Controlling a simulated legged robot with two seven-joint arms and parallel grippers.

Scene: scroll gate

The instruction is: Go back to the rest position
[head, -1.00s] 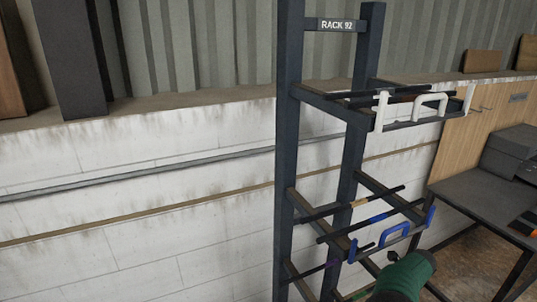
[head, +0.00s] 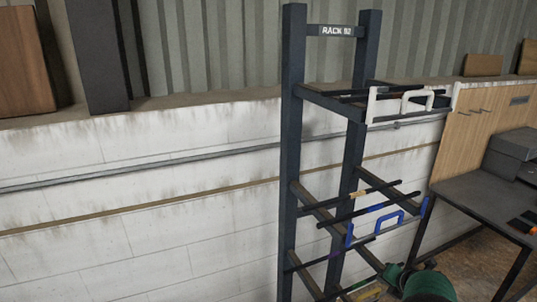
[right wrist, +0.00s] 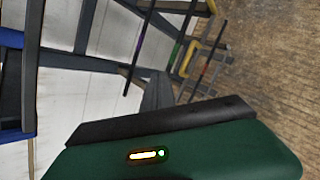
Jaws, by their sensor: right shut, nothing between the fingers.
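My right gripper is low in the right wrist view, where its dark fingers (right wrist: 157,92) are together with nothing between them. The green housing of my right arm fills the bottom of that view. In the head view, green parts of my right arm show at the bottom right, in front of the rack's lower part; the fingers are hard to make out there. The dark rack (head: 293,150), labelled RACK 92, stands upright near the wall. My left gripper is not in view.
The rack has a white gate with a handle (head: 416,98) on its upper level and a blue one (head: 388,224) below. A yellow frame (right wrist: 190,60) shows in the right wrist view. Dark rods lie across the levels. A grey table (head: 482,205) stands to the right.

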